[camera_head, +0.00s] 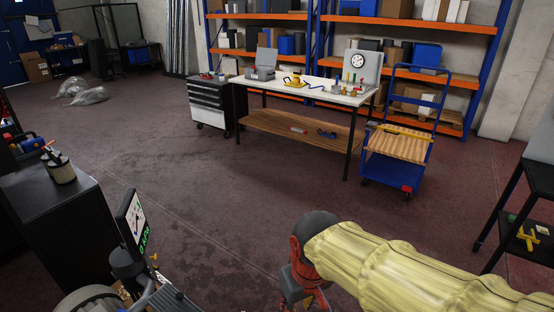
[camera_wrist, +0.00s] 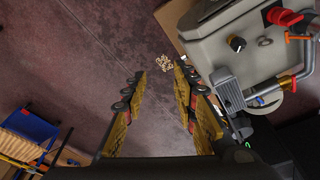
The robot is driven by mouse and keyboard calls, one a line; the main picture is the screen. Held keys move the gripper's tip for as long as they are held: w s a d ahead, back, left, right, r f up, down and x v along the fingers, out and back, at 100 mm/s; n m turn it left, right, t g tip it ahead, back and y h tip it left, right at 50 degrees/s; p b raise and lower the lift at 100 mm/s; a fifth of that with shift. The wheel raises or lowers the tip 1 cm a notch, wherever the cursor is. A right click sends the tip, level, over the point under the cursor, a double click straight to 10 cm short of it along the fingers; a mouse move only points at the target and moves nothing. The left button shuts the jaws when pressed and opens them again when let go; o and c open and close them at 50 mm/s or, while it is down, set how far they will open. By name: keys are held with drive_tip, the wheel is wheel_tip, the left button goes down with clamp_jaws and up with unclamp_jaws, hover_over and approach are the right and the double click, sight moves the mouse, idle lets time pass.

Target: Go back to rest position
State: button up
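My gripper (camera_wrist: 158,75) shows in the wrist view with its two yellow-and-black fingers spread apart. It is open, with nothing between the fingers but dark floor. In the head view my arm, in a pale yellow cover, reaches in from the lower right. Its red and black wrist is at the bottom middle, and the fingers there are not clear. The grey machine (camera_wrist: 245,45) with a red knob, a black knob and a pipe is close to the right of my gripper in the wrist view. I see no contact.
A small display (camera_head: 135,220) and dark cabinet (camera_head: 60,225) stand at left. A white-topped workbench (camera_head: 320,92), drawer cart (camera_head: 210,103) and blue trolley (camera_head: 398,145) stand farther back. A dark table (camera_head: 540,150) is at right. The middle floor is clear. Small pale pieces (camera_wrist: 163,62) show beyond the fingers.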

drive_tip(key=s+d+r+m+t, duration=0.2)
drive_tip(key=s+d+r, duration=0.1)
drive_tip(key=d, duration=0.4)
drive_tip(key=s+d+r+m+t, duration=0.1)
drive_tip(key=s+d+r+m, duration=0.1)
drive_tip(key=d, duration=0.5)
drive_tip(key=s+r, duration=0.1)
drive_tip(key=s, duration=0.1)
drive_tip(key=shift+s+d+m+t+h, duration=0.2)
drive_tip(key=shift+s+m+t+h, duration=0.1)
drive_tip(key=shift+s+t, duration=0.1)
drive_tip(key=shift+d, duration=0.1)
